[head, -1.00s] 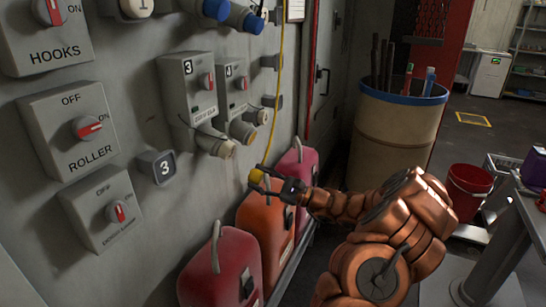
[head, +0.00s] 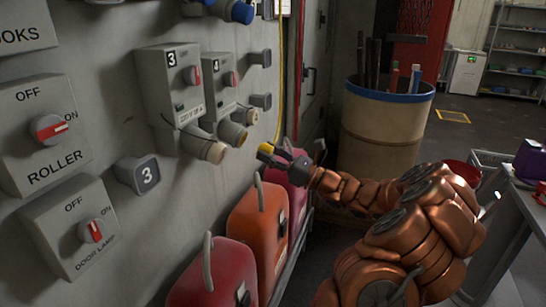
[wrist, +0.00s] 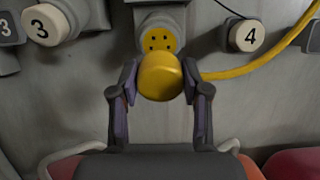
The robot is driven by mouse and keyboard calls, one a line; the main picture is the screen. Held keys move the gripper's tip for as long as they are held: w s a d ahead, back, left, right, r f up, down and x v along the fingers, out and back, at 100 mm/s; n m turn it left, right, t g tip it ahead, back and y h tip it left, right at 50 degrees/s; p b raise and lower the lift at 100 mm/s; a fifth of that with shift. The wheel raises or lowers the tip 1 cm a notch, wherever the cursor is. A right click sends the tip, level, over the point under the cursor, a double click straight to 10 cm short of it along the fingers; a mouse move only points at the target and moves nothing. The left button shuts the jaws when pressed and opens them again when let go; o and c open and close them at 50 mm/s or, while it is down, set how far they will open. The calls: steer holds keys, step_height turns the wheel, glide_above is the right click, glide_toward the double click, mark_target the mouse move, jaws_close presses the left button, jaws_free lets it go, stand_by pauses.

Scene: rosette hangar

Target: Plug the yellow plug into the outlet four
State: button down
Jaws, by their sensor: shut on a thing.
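My gripper (wrist: 160,92) is shut on the yellow plug (wrist: 160,77), with a dark finger on each side of it. In the wrist view, the outlet's yellow face with dark holes (wrist: 158,41) shows just above the plug and faces me. The plug overlaps its lower edge in the picture; the holes are uncovered. A round "4" label (wrist: 247,36) is right of this outlet. In the head view, the plug (head: 266,150) is right of and slightly below the outlet under the box marked 4 (head: 217,95), apart from it. The plug's front is hidden from the wrist view.
A neighbouring round-ended fitting marked 3 (wrist: 46,22) is to the left. A yellow cable (wrist: 255,72) runs to the right. Red and orange canisters (head: 256,232) stand below along the wall. A barrel (head: 385,140) stands beyond the gripper.

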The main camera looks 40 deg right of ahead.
steer(key=shift+x, duration=1.95)
steer(key=shift+r+p, duration=0.2)
steer(key=shift+p, duration=0.7)
steer(key=shift+w+a+r, duration=0.15)
steer(key=shift+w+a, duration=0.15)
steer(key=shift+w, duration=0.15)
stand_by(0.4)
steer(key=shift+c, duration=2.3)
jaws_free()
steer(key=shift+d, duration=0.1)
